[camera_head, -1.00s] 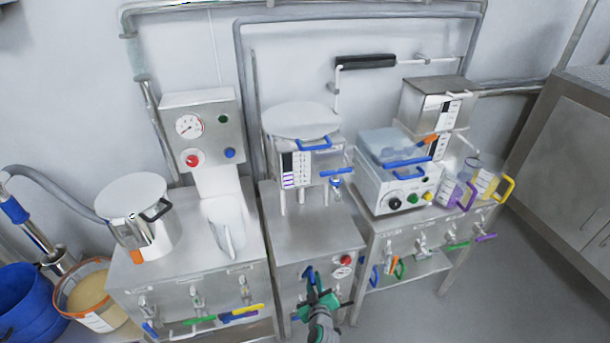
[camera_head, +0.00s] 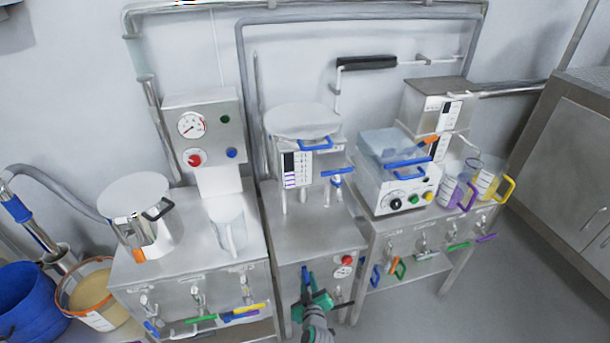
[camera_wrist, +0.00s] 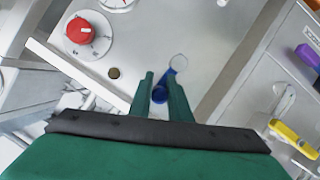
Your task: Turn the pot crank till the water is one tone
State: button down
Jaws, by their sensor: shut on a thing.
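My gripper (camera_head: 307,286) is at the front panel of the middle steel cabinet (camera_head: 335,215). Its green fingers also show in the wrist view (camera_wrist: 161,84). They are shut on a blue crank handle (camera_wrist: 159,96), which stands out from the panel near a pale round disc (camera_wrist: 178,62). The blue handle also shows above the gripper in the head view (camera_head: 306,273). A white-lidded vessel (camera_head: 302,122) with a blue handle stands above this cabinet. I cannot see water inside it or judge its tone.
A red knob (camera_wrist: 80,31) and a gauge sit on the same panel, close to my gripper. The left cabinet has several taps with coloured handles, including a yellow one (camera_head: 249,309). An orange-rimmed bucket (camera_head: 66,305) of tan liquid stands at far left. Floor at right is clear.

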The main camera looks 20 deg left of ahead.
jog(key=w+d+f, duration=0.3)
jog(key=d+f, duration=0.1)
jog(key=f, duration=0.5)
jog(key=shift+d+f, duration=0.2)
jog(key=shift+f, duration=0.15)
dwell(2.2)
jog(key=c, duration=2)
grip_release()
jog(key=shift+c, duration=0.2)
